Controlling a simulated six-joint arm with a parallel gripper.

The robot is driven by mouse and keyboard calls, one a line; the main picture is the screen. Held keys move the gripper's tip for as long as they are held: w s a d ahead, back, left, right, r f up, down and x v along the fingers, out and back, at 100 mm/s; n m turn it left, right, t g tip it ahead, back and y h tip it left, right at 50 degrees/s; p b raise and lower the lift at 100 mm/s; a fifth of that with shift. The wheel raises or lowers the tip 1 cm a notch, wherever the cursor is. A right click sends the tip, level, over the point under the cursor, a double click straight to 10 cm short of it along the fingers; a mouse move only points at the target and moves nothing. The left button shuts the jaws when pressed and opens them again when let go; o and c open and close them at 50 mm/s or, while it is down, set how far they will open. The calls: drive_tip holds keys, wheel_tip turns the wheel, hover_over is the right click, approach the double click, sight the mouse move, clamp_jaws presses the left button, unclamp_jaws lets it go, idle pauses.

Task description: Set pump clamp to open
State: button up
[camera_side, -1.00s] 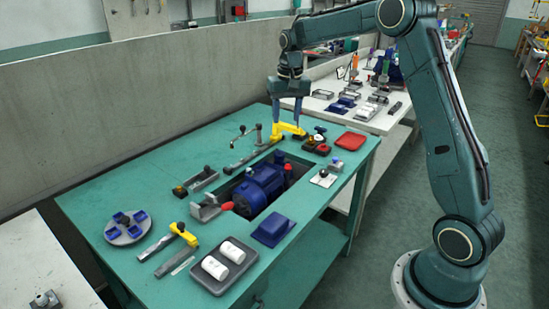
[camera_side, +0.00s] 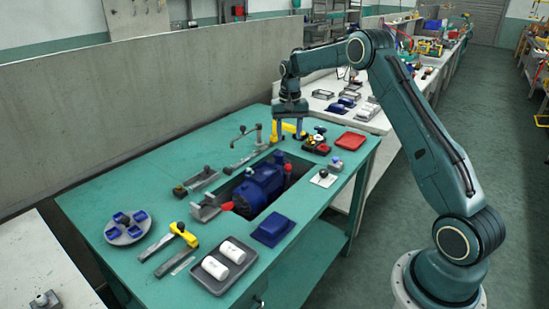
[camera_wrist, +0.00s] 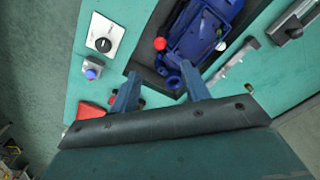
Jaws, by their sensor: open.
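The blue pump (camera_side: 258,186) lies in a dark recess of the green bench; it also shows in the wrist view (camera_wrist: 203,32). A grey fixture (camera_side: 207,207) with a red handle (camera_side: 227,206) is at its near-left end. A yellow-armed fixture (camera_side: 287,128) stands beyond the pump's far end, partly hidden by my gripper. I cannot tell for certain which fixture is the pump clamp. My gripper (camera_side: 288,136) points down at the yellow fixture, fingers apart. In the wrist view my gripper (camera_wrist: 160,72) shows nothing clearly between its fingertips; its body hides what lies below.
A red tray (camera_side: 352,140), a block with red parts (camera_side: 315,146), a blue-topped box (camera_side: 335,164) and a knob plate (camera_side: 323,178) stand right of the pump. A bent-arm fixture (camera_side: 246,138) is left of my gripper. The bench's left rear is clear.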

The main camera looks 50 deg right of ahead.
sight(288, 165)
wheel_tip(288, 165, down, 13)
drive_tip(key=shift+f, duration=0.1)
idle(0.6)
drive_tip(key=shift+c, duration=0.5)
clamp_jaws()
